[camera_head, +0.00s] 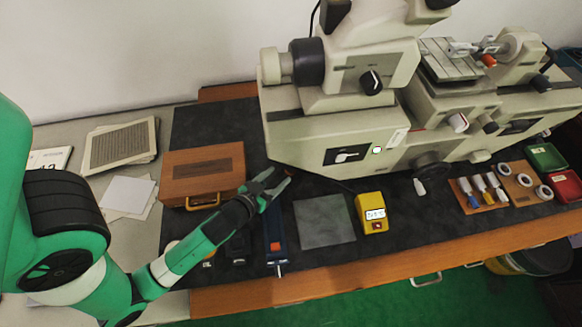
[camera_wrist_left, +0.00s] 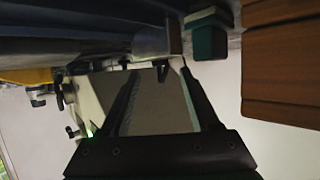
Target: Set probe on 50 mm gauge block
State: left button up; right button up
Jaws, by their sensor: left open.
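My left gripper (camera_head: 277,183) is open in the head view, just right of the wooden case and in front of the big machine. Its two dark fingers also show in the wrist view (camera_wrist_left: 160,85), with nothing clearly held between them. A long blue tool with an orange patch (camera_head: 275,240) lies just below the gripper, partly covered by it. I cannot tell whether this is the probe. I cannot make out a 50 mm gauge block. A wooden case (camera_head: 205,172) with a brass handle stands left of the gripper; its contents are hidden. My right gripper is not in view.
The large cream measuring machine (camera_head: 340,130) fills the back of the bench. A yellow display box (camera_head: 372,213) stands right of a flat grey plate (camera_head: 325,221). Further right are a tray with rings (camera_head: 508,190), a green bin (camera_head: 546,158) and a red bin (camera_head: 565,188).

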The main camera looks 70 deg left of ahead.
aim_at(289, 169)
pick_arm(q)
jog(key=x, duration=0.5)
jog(key=shift+w+f+b, duration=0.15)
jog(key=shift+f+b, duration=0.05)
jog(key=shift+b, duration=0.2)
grip_shut()
